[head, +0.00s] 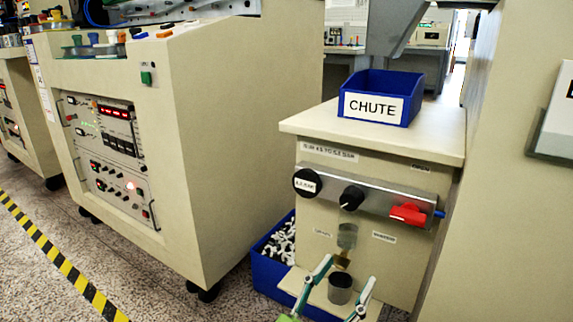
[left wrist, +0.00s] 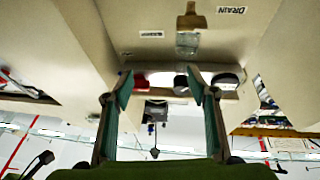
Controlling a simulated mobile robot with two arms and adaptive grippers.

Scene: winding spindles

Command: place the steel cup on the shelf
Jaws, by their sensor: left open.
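The steel cup (head: 340,289) is small, dark and cylindrical. My right gripper is not in view.
A cabinet front with knobs and a red valve handle (head: 408,214) rises behind the shelf. A blue bin labelled CHUTE (head: 383,84) sits on top. A blue crate (head: 267,272) of black and white pieces stands left. A large machine (head: 220,130) stands further left.

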